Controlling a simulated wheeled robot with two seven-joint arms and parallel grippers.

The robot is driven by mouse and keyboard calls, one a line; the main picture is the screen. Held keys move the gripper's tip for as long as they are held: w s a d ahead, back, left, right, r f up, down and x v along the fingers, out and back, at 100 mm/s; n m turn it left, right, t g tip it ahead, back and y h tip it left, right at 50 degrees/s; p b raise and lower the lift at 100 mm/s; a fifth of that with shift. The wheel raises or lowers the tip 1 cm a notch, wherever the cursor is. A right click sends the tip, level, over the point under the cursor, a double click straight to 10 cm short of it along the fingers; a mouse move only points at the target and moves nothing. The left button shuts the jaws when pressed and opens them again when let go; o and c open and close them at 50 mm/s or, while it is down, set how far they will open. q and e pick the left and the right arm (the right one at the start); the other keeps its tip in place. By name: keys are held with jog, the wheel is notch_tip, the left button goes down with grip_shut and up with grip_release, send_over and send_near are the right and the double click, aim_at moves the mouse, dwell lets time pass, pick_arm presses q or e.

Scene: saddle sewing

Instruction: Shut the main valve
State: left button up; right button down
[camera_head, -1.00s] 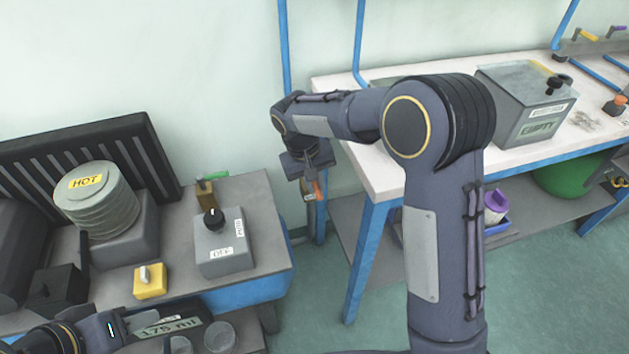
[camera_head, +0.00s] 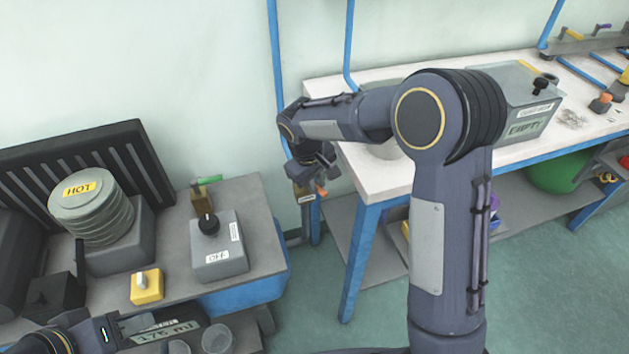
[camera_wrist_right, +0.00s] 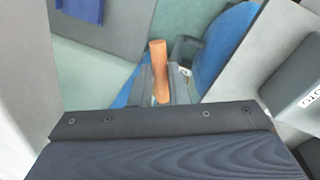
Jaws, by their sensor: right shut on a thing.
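An orange valve handle (camera_head: 321,187) shows low by the blue post between the two benches, with a brass-coloured part and a pale tag (camera_head: 306,198) beside it. I take this as the main valve; its body is mostly hidden by my gripper. My right gripper (camera_head: 318,173) is shut on the orange handle. In the right wrist view the handle (camera_wrist_right: 159,68) stands between the two grey fingers (camera_wrist_right: 163,84).
The left bench holds a "HOT" stack (camera_head: 90,205), a grey switch box (camera_head: 218,248), a yellow switch box (camera_head: 146,287) and a green-handled fitting (camera_head: 203,194). The white bench (camera_head: 370,185) stands close right of my right gripper, bearing an "EMPTY" box (camera_head: 515,105).

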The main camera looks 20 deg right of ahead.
jog(key=c, duration=1.4)
grip_release()
jog(key=r, duration=0.2)
jog(key=a+r, duration=0.1)
jog(key=r, duration=0.2)
jog(key=r+p, duration=0.1)
jog(key=r, duration=0.1)
jog(key=shift+s+a+r, duration=0.2)
jog(key=shift+s+r, duration=0.15)
